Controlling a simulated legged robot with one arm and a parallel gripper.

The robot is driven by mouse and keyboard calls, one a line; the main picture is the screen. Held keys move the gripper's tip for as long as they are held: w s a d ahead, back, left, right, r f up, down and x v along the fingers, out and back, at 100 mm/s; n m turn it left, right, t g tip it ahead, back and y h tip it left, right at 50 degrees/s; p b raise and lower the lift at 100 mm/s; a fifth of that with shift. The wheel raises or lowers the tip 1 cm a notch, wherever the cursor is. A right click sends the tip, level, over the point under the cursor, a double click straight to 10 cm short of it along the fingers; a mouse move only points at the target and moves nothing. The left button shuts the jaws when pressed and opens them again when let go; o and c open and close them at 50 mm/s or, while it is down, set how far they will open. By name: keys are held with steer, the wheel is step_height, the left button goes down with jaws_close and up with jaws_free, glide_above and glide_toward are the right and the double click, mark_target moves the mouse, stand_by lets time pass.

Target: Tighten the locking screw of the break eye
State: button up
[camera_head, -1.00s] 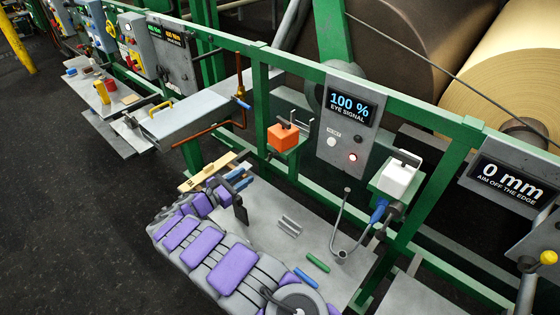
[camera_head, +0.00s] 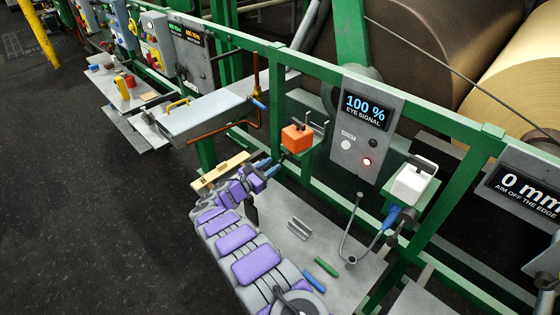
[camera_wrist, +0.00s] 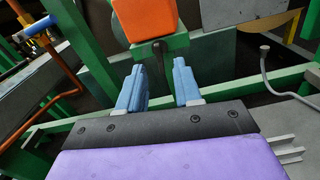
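The orange block (camera_head: 297,138) of the eye sits on a green bracket on the rail. It also shows in the wrist view (camera_wrist: 146,18), at the top. A dark rod with a rounded end (camera_wrist: 159,46), which looks like the locking screw, hangs just below the block in front of the green bracket. My gripper (camera_wrist: 158,68) is open, its two blue fingers apart and empty. The rod's lower end lies between the fingertips in that picture; I cannot tell the depth gap. In the head view my gripper (camera_head: 267,168) is just below and left of the orange block.
The eye signal panel (camera_head: 367,111) reads 100 % and has a lit red lamp. A white block (camera_head: 413,182) stands on a bracket at right. A grey table (camera_head: 328,229) below holds a green and a blue stick, a channel piece and a bent rod. Green rails surround the bracket.

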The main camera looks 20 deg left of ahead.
mark_target(285, 157)
steer(key=shift+x, duration=2.65)
steer(key=shift+a+f, duration=0.1)
steer(key=shift+a, duration=0.05)
steer(key=shift+c, duration=0.2)
jaws_close()
